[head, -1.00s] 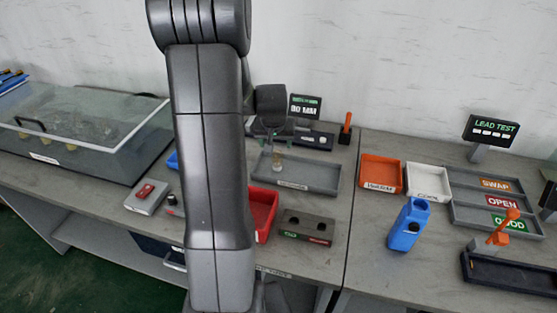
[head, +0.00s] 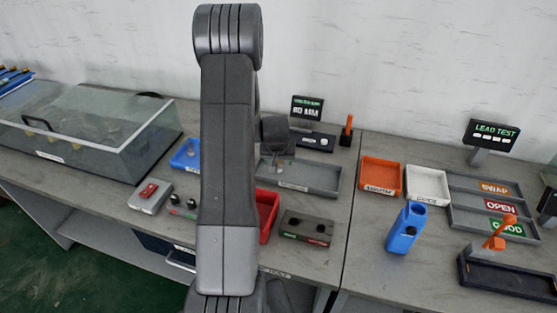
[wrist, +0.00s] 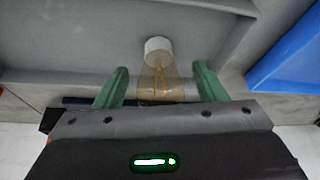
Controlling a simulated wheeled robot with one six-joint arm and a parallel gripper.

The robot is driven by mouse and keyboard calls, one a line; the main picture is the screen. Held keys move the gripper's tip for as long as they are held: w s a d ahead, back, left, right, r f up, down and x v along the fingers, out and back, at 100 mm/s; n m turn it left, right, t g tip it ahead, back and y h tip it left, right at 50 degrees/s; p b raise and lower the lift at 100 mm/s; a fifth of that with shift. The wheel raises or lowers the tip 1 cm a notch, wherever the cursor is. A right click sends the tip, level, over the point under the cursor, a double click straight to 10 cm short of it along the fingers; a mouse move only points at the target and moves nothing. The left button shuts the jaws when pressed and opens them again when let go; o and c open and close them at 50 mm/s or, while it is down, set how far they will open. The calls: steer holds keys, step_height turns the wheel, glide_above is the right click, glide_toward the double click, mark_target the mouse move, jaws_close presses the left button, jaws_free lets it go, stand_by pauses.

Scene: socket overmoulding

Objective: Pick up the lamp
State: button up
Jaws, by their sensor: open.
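The lamp (wrist: 158,82) shows in the wrist view as an amber glass bulb with orange filaments and a white round cap. It is at the grey tray (wrist: 90,30), between the two green fingers of my gripper (wrist: 161,86). The fingers stand apart with a gap on both sides of the lamp, so my gripper is open and not holding it. In the head view, my gripper is over the left end of the grey tray (head: 318,190), largely behind my arm. The lamp cannot be made out clearly there.
A blue tray (wrist: 292,58) lies at the right in the wrist view. In the head view, a red bin (head: 268,215) and a two-hole block (head: 306,228) stand in front of the grey tray. A glass-lidded box (head: 90,130) stands at left, a display (head: 306,107) behind.

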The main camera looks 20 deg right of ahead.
steer(key=shift+w+d+f, duration=0.15)
steer(key=shift+w+f, duration=0.1)
steer(key=shift+f, duration=0.4)
steer(key=c, duration=1)
